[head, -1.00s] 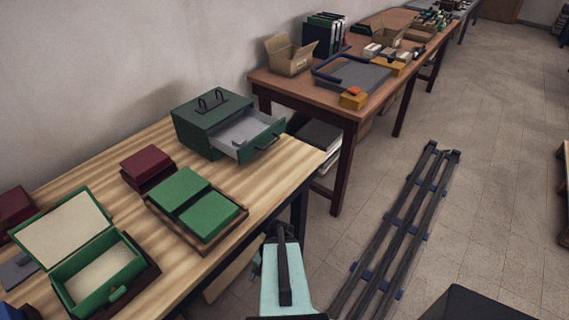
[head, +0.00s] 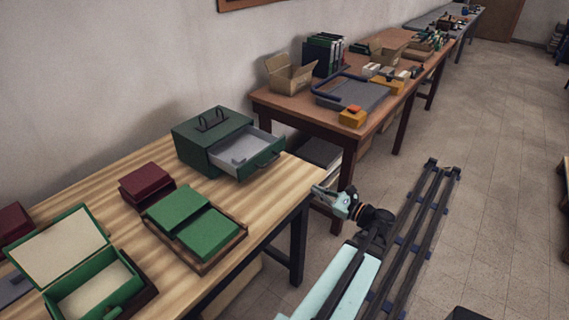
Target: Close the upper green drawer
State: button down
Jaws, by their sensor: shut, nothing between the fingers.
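A dark green cabinet (head: 190,143) with a black handle on top stands at the far end of the striped wooden table. Its green-fronted drawer (head: 262,158) is pulled well out to the right, with a grey inside and a dark pull on its front. Only one drawer shows; I cannot make out another below it. My gripper (head: 319,190) is shut and empty. It is beyond the table's right edge, to the right of and below the drawer front in the picture, apart from it.
The striped table (head: 120,190) also holds an open green box (head: 98,290), green boxes on a wooden tray (head: 240,234) and dark red boxes (head: 147,183). A brown table (head: 275,97) with clutter stands behind. Floor to the right is mostly clear besides the rails.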

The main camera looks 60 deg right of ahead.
jog(key=w+r+m, duration=0.1)
jog(key=w, duration=0.3)
jog(key=w+d+r+m+t+p, duration=0.1)
jog(key=w+r, duration=0.1)
jog(key=w, duration=0.3)
jog(key=w+r+m+p, duration=0.1)
jog(key=w+r, duration=0.1)
jog(key=w, duration=0.2)
jog(key=shift+w+d+r+t, duration=0.15)
jog(key=shift+w+r+t, duration=0.05)
jog(key=shift+w+t, duration=0.1)
